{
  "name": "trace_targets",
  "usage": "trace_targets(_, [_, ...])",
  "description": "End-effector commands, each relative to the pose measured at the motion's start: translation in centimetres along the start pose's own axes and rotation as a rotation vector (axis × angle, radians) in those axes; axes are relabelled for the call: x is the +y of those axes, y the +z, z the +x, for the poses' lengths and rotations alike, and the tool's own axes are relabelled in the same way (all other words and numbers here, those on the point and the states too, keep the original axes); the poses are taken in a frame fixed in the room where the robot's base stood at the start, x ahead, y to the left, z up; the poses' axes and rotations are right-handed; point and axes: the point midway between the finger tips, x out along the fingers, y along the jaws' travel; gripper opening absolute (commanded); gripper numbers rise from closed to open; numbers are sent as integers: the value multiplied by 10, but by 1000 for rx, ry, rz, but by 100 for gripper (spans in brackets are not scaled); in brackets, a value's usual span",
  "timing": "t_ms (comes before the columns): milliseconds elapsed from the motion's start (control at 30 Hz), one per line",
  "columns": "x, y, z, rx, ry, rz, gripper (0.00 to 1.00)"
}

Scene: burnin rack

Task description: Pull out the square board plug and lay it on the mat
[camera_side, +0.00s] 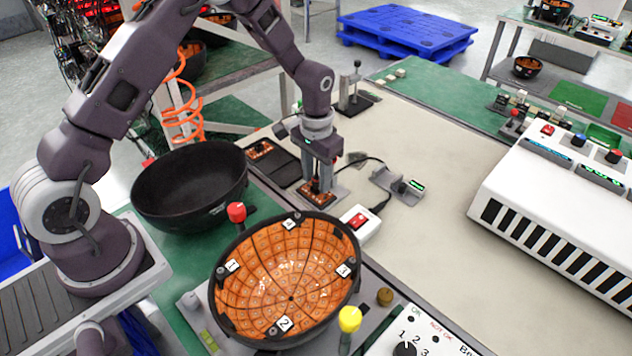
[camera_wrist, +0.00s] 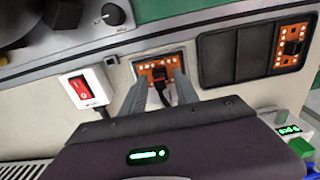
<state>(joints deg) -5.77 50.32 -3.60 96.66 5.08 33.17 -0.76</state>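A small square orange board (camera_wrist: 157,69) lies at the edge of the light work surface. A black plug (camera_wrist: 161,90) with a dark cord sits on it. In the wrist view my gripper (camera_wrist: 163,79) has its fingers apart, one on each side of the plug, with small gaps seeming to show. In the side view my gripper (camera_side: 318,183) points straight down over the board (camera_side: 318,197) and hides most of the plug. Which surface is the mat is not certain; the broad pale surface (camera_side: 430,250) is bare in the middle.
A white box with a red switch (camera_side: 361,222) stands close to the board. A dark slotted tray (camera_side: 281,170) holds another orange board (camera_side: 260,149). A small grey device with a green display (camera_side: 398,186) lies right. A segmented orange bowl (camera_side: 285,275) stands in front.

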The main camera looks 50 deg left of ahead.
Motion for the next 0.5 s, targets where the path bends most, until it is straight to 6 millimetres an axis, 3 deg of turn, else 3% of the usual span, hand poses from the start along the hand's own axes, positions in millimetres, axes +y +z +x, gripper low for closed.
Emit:
trace_targets(167, [0, 0, 0, 0, 0, 0, 36])
trace_targets(333, [0, 0, 0, 0, 0, 0, 3])
trace_targets(500, [0, 0, 0, 0, 0, 0, 0])
